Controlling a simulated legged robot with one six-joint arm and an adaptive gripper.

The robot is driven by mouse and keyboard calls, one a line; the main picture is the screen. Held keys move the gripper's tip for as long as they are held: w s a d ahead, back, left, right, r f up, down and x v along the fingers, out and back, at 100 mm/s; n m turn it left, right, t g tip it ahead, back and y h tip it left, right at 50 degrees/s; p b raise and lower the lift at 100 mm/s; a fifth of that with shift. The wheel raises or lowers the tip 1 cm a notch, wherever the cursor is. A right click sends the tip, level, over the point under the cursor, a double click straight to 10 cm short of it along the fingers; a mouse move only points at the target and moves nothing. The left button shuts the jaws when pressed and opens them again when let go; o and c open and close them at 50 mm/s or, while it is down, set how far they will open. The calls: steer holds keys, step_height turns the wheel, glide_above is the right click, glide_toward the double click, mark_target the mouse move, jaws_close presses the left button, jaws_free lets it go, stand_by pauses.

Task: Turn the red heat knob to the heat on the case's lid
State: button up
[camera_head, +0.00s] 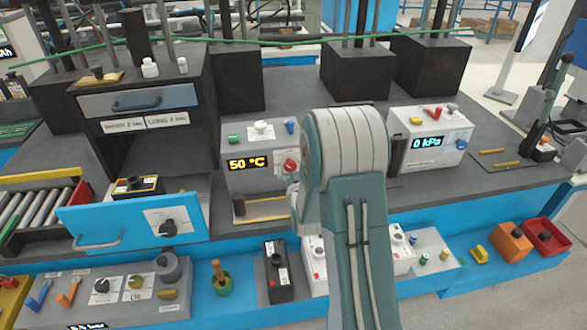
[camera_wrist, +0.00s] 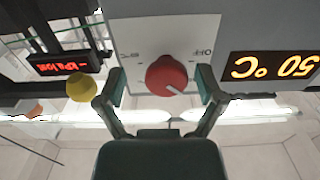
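The red heat knob (camera_head: 291,165) is on the front of a grey box beside an orange display (camera_head: 250,163) reading 50 °C. In the wrist view, which is upside down, the red knob (camera_wrist: 166,76) has a white pointer line, with OFF lettering on the white panel (camera_wrist: 165,30) behind it. My gripper (camera_wrist: 161,86) is open, with one finger on each side of the knob; gaps show between fingers and knob. In the head view my arm hides most of the gripper. I cannot make out which thing is the case's lid.
A grey box with a 0 kPa display (camera_head: 427,143) stands to the right. A cabinet with a grey drawer (camera_head: 137,101) and an open blue drawer (camera_head: 130,220) stands to the left. A yellow knob (camera_wrist: 81,88) lies left of my fingers in the wrist view.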

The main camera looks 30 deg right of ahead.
steer(key=shift+a+r, duration=0.1)
steer(key=shift+a, duration=0.6)
steer(key=shift+c, duration=0.4)
steer(key=shift+d, duration=0.55)
steer(key=c, duration=1.1)
steer(key=shift+o, duration=0.2)
steer(key=shift+a, duration=0.15)
steer(key=shift+m, duration=0.4)
steer(key=m, duration=0.3)
steer(key=shift+m, duration=0.3)
steer(key=m, duration=0.4)
steer(key=shift+m, duration=0.3)
steer(key=o, duration=1.1)
